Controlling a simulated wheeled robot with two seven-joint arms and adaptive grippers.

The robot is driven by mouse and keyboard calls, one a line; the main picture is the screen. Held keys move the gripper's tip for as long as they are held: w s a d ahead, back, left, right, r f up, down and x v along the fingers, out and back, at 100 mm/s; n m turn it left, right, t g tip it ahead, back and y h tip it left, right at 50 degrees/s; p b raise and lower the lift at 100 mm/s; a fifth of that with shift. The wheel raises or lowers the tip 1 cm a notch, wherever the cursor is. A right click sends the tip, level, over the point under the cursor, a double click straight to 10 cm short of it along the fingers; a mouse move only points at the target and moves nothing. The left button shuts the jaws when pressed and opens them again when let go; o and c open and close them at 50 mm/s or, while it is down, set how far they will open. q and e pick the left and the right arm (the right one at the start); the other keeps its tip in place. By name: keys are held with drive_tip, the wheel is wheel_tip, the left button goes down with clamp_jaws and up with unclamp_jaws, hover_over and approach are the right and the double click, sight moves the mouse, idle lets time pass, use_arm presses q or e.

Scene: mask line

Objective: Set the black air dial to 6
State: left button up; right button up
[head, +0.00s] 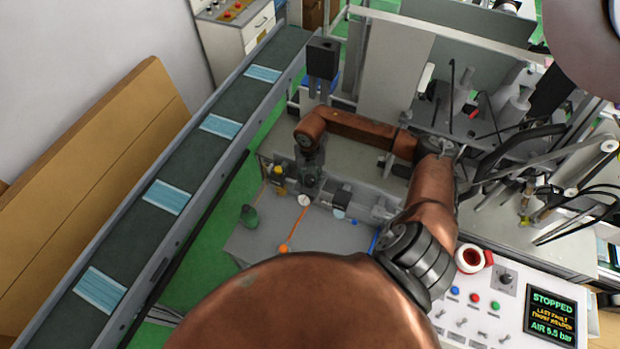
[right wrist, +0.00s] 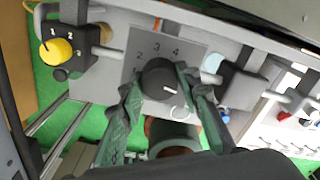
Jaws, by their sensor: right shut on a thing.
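The black air dial (right wrist: 157,79) sits on a grey plate with the numerals 2, 3 and 4 showing above it. Its short white mark points to the lower right in the right wrist view, clockwise past 4. Any numeral there is hidden by a finger. My right gripper (right wrist: 162,99) has a green-grey finger on each side of the dial and is shut on it. In the head view my right gripper (head: 309,178) points down at the bench unit and covers the dial. My left gripper is not in view.
A yellow knob (right wrist: 57,50) marked 1 and 2 is left of the dial. A control panel (head: 462,320) has coloured buttons and a screen (head: 551,315) reading STOPPED and an air pressure of 5-point-something bar. A conveyor (head: 190,157) carries several blue masks.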

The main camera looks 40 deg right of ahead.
sight(310, 178)
drive_tip(key=o, duration=1.1)
drive_tip(key=shift+w, duration=0.1)
wheel_tip(310, 178, up, 12)
idle(0.5)
